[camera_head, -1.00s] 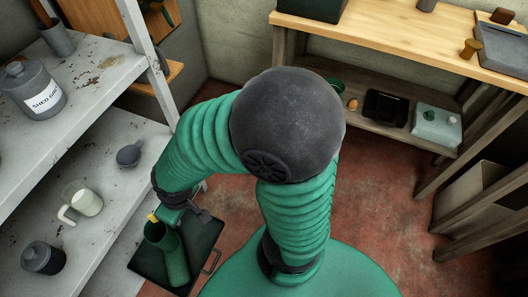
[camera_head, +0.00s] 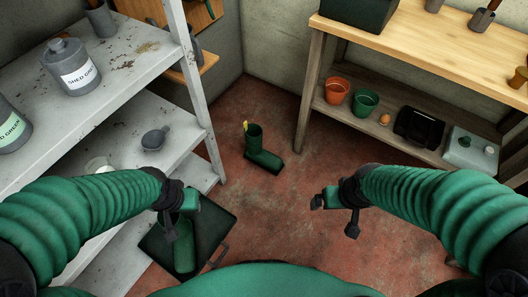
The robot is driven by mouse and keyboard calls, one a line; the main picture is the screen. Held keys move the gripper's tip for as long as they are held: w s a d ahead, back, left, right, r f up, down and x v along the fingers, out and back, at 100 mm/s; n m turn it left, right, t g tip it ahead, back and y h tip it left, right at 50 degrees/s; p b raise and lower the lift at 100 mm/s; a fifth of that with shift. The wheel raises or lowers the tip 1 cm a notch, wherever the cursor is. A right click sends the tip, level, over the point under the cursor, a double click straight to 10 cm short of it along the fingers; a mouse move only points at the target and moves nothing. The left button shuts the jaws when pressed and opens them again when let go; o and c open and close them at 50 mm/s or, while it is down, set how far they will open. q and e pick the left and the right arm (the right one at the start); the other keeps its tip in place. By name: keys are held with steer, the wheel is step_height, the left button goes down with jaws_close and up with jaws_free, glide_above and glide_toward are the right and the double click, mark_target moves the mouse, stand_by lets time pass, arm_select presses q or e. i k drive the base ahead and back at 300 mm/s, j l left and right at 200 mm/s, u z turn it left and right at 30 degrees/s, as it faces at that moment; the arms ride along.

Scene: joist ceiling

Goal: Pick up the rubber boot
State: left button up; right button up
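A green rubber boot (camera_head: 262,150) stands upright on the red floor near the back corner, toe to the right, with a small yellow piece at its top rim. A second green boot (camera_head: 184,256) is in the dark tray (camera_head: 213,240) at lower left; its top is hidden by my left gripper. My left gripper (camera_head: 179,214) appears open and empty, in front of the tray in this view. My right gripper (camera_head: 337,211) appears open and empty over the floor, to the right of and nearer than the standing boot.
A grey shelf unit (camera_head: 135,72) with containers (camera_head: 72,68) stands at left. A wooden bench (camera_head: 420,60) at right holds an orange pot (camera_head: 337,90) and a green pot (camera_head: 365,102) on its lower shelf. The floor between my grippers is clear.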

mark_target(254, 152)
steer(key=i+l+u, duration=0.15)
steer(key=u, duration=0.7)
steer(key=i+l+u, duration=0.2)
steer(key=l, duration=0.35)
steer(key=l+u, duration=0.25)
steer(key=l, duration=0.3)
steer(key=i+l+u, duration=0.2)
steer(key=l, duration=0.45)
steer(key=i+l, duration=0.35)
steer(key=l, duration=0.2)
